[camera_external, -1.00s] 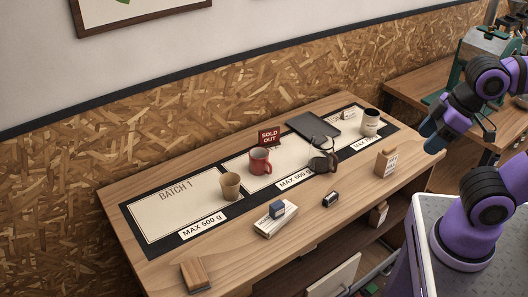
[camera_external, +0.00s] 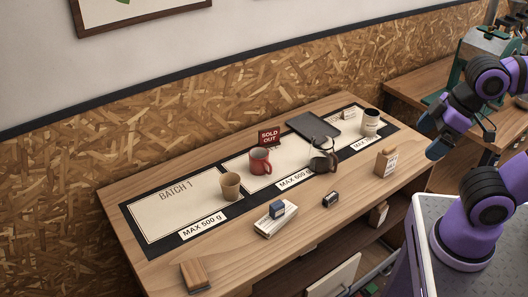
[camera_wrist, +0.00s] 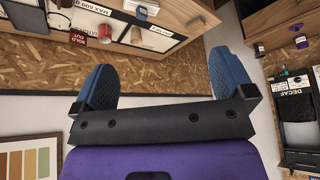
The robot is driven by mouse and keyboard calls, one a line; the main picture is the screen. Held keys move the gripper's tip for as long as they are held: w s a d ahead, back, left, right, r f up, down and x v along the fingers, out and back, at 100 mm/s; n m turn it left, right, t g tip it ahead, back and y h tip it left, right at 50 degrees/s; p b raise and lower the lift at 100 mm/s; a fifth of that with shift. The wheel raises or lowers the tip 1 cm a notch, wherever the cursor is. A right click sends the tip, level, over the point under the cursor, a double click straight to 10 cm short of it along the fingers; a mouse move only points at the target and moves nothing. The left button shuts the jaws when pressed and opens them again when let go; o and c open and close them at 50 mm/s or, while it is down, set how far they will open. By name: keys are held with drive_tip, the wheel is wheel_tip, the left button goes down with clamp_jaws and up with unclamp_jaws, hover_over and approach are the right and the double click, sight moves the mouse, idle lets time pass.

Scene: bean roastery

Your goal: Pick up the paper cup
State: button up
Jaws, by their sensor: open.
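The paper cup (camera_external: 230,186) is a plain brown cup standing upright on the left panel of the mat, marked BATCH 1. My gripper (camera_external: 462,138) is at the far right in the external view, beyond the table's right end and well away from the cup. In the wrist view my gripper (camera_wrist: 160,80) has its two blue fingers spread wide, with nothing between them.
A card box (camera_external: 386,162), a small box stack (camera_external: 275,219) and wooden blocks (camera_external: 195,276) are near the front edge.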

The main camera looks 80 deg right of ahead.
drive_tip(key=w+d+r+n+g, duration=0.1)
drive_tip(key=w+d+r+n, duration=0.15)
drive_tip(key=w, duration=1.15)
drive_tip(key=n+g+y, duration=0.2)
drive_tip(key=n+g, duration=0.1)
drive_tip(key=n, duration=0.6)
hover_over(229, 184)
drive_tip(key=s+a, duration=0.2)
drive_tip(key=s+d+f+x, duration=0.1)
drive_tip(key=d+x, duration=0.1)
drive_tip(key=x, duration=1)
drive_tip(key=s+d+x, duration=0.1)
drive_tip(key=d+x, duration=0.1)
drive_tip(key=x, duration=1)
drive_tip(key=s+d+f+x, duration=0.1)
drive_tip(key=s+d+x, duration=0.1)
drive_tip(key=x, duration=1)
drive_tip(key=shift+w+d+x, duration=0.1)
drive_tip(key=shift+w+x, duration=0.05)
drive_tip(key=shift+x, duration=0.65)
drive_tip(key=shift+w+d+x, duration=0.1)
drive_tip(key=shift+w+x, duration=0.05)
drive_tip(key=shift+x, duration=0.65)
drive_tip(key=shift+w+d+x, duration=0.1)
drive_tip(key=shift+w+x, duration=0.05)
drive_tip(key=shift+x, duration=0.65)
drive_tip(key=c, duration=0.9)
